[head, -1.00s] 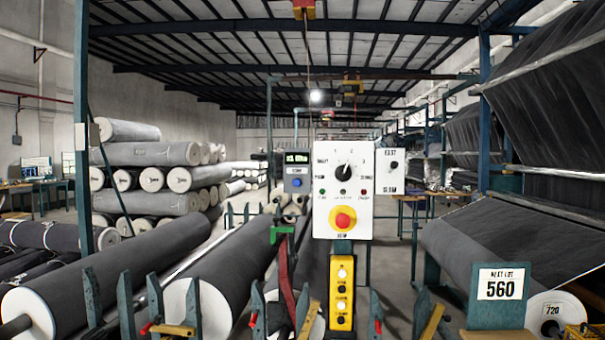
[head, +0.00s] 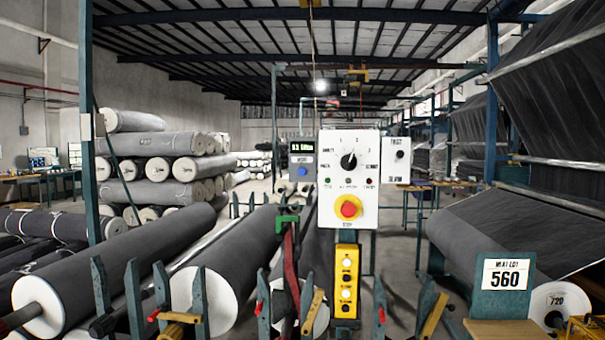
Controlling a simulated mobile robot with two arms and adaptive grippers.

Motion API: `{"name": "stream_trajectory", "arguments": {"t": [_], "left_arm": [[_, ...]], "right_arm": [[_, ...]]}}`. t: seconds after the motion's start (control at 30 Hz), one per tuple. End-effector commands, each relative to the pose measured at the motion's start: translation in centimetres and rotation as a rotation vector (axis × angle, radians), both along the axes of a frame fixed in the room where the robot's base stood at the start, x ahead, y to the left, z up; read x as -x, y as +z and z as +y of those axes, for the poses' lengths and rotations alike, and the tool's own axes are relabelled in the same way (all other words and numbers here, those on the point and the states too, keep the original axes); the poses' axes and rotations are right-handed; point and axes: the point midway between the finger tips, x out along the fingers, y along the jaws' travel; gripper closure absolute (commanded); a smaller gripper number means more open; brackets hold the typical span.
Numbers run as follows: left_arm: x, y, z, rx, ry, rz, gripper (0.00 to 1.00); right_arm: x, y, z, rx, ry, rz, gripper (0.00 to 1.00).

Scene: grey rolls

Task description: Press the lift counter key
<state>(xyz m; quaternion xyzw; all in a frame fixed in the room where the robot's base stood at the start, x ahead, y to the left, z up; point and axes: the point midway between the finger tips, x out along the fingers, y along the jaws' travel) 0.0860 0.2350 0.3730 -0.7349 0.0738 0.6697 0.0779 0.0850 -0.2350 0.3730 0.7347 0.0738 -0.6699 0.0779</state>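A small grey counter box (head: 302,150) with a dark lit display hangs at the left edge of the white control panel in the head view. A blue key (head: 303,170) sits on its lower part, under a small label that I cannot read surely. The display digits are too small to read for certain. Nothing covers the box or its key. Neither of my grippers shows in the head view, and nothing is seen touching the key.
The white panel (head: 349,185) carries a black selector knob and a red stop button (head: 348,209). A yellow push-button pendant (head: 346,280) hangs below. Large grey rolls (head: 225,260) and blue-green posts fill the front. A "560" sign (head: 503,275) stands at right.

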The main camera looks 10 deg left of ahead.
Motion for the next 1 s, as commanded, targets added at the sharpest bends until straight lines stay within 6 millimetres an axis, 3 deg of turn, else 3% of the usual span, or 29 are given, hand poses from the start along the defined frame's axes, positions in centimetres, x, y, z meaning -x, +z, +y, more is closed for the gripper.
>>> {"name": "stream_trajectory", "arguments": {"t": [0.07,1.0], "left_arm": [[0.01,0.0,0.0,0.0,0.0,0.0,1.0],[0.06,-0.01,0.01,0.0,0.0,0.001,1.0]], "right_arm": [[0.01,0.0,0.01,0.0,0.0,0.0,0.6],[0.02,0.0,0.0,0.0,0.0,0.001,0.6]]}}
